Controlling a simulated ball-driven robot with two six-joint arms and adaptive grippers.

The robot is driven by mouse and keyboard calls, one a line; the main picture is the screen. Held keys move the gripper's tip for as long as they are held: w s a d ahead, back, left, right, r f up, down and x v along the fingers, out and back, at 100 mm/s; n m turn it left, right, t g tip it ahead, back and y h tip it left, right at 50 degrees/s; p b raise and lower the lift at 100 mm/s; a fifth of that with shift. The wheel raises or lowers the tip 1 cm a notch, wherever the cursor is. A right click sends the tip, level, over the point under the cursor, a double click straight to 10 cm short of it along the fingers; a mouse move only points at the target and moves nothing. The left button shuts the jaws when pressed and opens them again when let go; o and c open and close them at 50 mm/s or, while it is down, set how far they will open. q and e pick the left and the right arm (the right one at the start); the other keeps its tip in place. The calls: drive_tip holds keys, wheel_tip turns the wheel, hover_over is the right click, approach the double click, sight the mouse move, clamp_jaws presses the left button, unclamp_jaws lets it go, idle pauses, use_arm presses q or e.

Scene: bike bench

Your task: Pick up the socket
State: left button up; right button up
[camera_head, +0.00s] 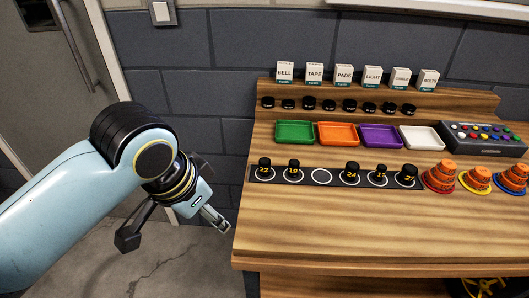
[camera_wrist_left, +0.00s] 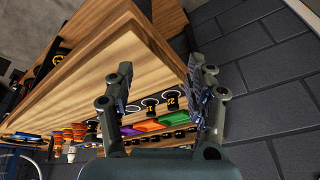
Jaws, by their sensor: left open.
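Black sockets with yellow numbers stand on a dark strip (camera_head: 321,178) with white rings on the bench. Sockets 22 (camera_head: 265,165) and 19 (camera_head: 294,167) are on the left. An empty ring follows, then socket 24 (camera_head: 352,169), a smaller socket (camera_head: 381,172) whose number is hard to read, and socket 27 (camera_head: 407,174). My left gripper (camera_head: 172,228) is open and empty, left of the bench's front corner and apart from the sockets. In the left wrist view, its open fingers (camera_wrist_left: 160,68) frame socket 22 (camera_wrist_left: 172,101) in the distance. My right gripper is not in view.
The wooden bench (camera_head: 330,225) has a clear front area. Behind the sockets are green (camera_head: 294,132), orange (camera_head: 338,134), purple (camera_head: 382,136) and white (camera_head: 422,138) trays. Orange stepped cones (camera_head: 438,178) and a button box (camera_head: 484,138) are at right. Labelled boxes (camera_head: 314,74) stand behind.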

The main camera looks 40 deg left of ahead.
use_arm(q)
drive_tip(key=h, duration=0.1)
approach(264, 161)
drive_tip(key=shift+t, duration=0.3)
drive_tip(key=f, duration=0.5)
drive_tip(key=shift+w+d, duration=0.3)
drive_tip(key=shift+w, duration=0.05)
drive_tip(key=x, duration=0.5)
drive_tip(key=shift+w+a+f+p, duration=0.15)
drive_tip(key=shift+w+f+p, duration=0.1)
drive_tip(key=shift+w+p, duration=0.15)
drive_tip(key=shift+c, duration=0.2)
clamp_jaws()
